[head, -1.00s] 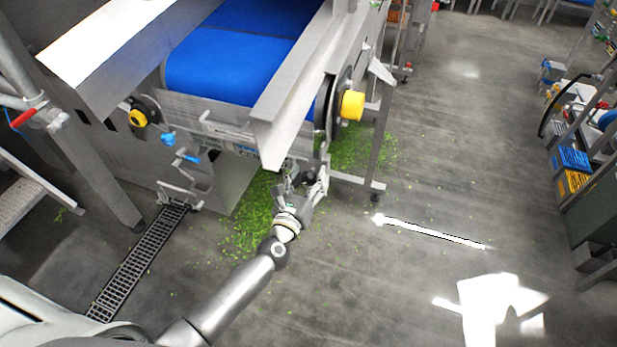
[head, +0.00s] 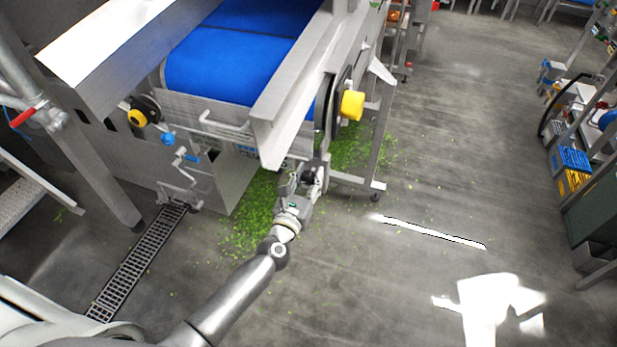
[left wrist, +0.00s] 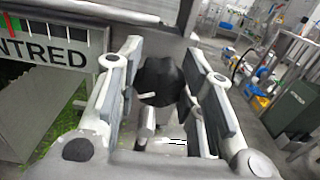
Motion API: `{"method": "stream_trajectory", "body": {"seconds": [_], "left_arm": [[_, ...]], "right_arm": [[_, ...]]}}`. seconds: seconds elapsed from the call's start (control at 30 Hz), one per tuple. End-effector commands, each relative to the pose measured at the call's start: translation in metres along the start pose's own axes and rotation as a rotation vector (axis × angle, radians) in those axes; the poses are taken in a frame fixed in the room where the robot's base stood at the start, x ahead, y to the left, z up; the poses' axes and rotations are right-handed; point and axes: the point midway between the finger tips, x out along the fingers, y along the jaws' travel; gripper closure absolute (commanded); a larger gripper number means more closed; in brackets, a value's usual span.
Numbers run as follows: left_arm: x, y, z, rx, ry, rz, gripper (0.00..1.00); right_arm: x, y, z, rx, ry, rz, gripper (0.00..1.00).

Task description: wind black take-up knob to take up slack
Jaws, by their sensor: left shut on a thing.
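The black take-up knob (left wrist: 160,80) is a dark lobed knob at the end of the conveyor frame, in the middle of the left wrist view. My left gripper (left wrist: 163,92) has its two fingers on either side of the knob and is shut on it. In the head view my left gripper (head: 303,175) reaches under the end of the conveyor's metal side rail, and the knob is hidden there. The blue belt (head: 235,55) runs above and behind. My right gripper is not in view.
A scale plate ending in "NTRED" (left wrist: 45,52) is left of the knob. Green scraps (head: 248,215) litter the floor below. A drain grate (head: 140,262) lies left; the floor to the right is open.

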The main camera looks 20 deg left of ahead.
Motion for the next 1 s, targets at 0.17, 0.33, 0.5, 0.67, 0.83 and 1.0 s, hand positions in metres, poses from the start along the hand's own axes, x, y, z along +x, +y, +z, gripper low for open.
{"method": "stream_trajectory", "body": {"seconds": [0.17, 0.33, 0.5, 0.67, 0.83, 1.0], "left_arm": [[0.0, 0.0, 0.0, 0.164, 0.0, 0.001, 0.89], [0.0, -0.001, 0.0, 0.327, 0.001, 0.001, 0.89], [0.0, -0.001, 0.0, 0.489, 0.0, 0.001, 0.89], [0.0, -0.001, 0.0, 0.641, 0.0, 0.001, 0.89], [0.0, -0.001, 0.0, 0.803, 0.001, 0.001, 0.89], [0.0, -0.001, 0.0, 0.965, 0.001, 0.0, 0.89]], "right_arm": [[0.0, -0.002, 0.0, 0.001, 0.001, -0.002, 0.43], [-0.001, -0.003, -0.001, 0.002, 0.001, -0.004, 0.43], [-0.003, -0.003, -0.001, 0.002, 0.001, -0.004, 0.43], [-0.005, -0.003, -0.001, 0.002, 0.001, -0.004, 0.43], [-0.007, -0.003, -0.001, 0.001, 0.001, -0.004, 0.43], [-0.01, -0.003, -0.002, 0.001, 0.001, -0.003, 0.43]]}}
